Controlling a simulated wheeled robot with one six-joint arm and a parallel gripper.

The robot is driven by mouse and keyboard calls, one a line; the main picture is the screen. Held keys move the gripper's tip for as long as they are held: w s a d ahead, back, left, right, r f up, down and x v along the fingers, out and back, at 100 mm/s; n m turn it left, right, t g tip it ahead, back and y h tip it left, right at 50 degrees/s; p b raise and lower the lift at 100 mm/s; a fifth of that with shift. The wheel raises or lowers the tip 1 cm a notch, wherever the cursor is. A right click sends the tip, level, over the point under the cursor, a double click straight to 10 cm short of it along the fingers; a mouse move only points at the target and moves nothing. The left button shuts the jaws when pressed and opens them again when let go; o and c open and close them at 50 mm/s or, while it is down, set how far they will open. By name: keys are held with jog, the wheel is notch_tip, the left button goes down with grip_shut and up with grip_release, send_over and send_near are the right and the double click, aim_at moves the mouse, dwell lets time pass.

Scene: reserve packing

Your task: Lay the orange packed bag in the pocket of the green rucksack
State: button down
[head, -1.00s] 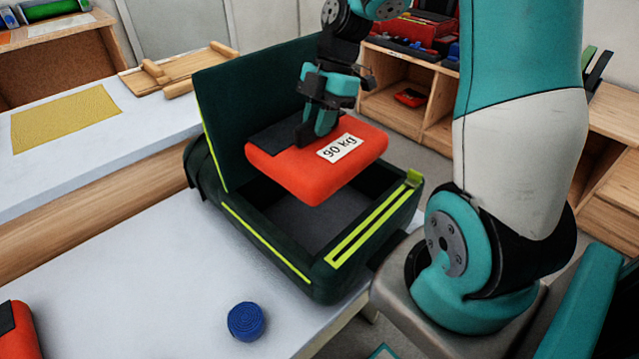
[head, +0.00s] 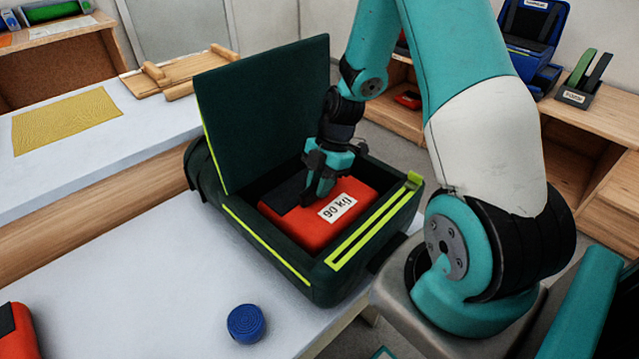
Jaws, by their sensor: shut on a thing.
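The orange packed bag (head: 308,229), with a dark patch and a white "90 kg" label, sits down inside the open pocket of the green rucksack (head: 240,232). The bag's top is near the level of the pocket's rim, and its underside is hidden. I cannot tell whether it touches the pocket floor. The rucksack lies on the table with its lid standing up at the back and lime strips along its edges. My gripper (head: 318,196) points down and is shut on the bag at its dark patch.
A blue coiled roll (head: 246,324) lies on the pale table (head: 150,270) in front of the rucksack. Another orange bag (head: 18,332) is cut off at the lower left. A yellow mat (head: 66,118) and wooden rack (head: 178,72) are on the counter behind.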

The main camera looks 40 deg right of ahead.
jog(key=shift+f+b, duration=0.35)
jog(key=shift+f, duration=0.25)
jog(key=c, duration=1)
grip_release()
jog(key=shift+c, duration=0.2)
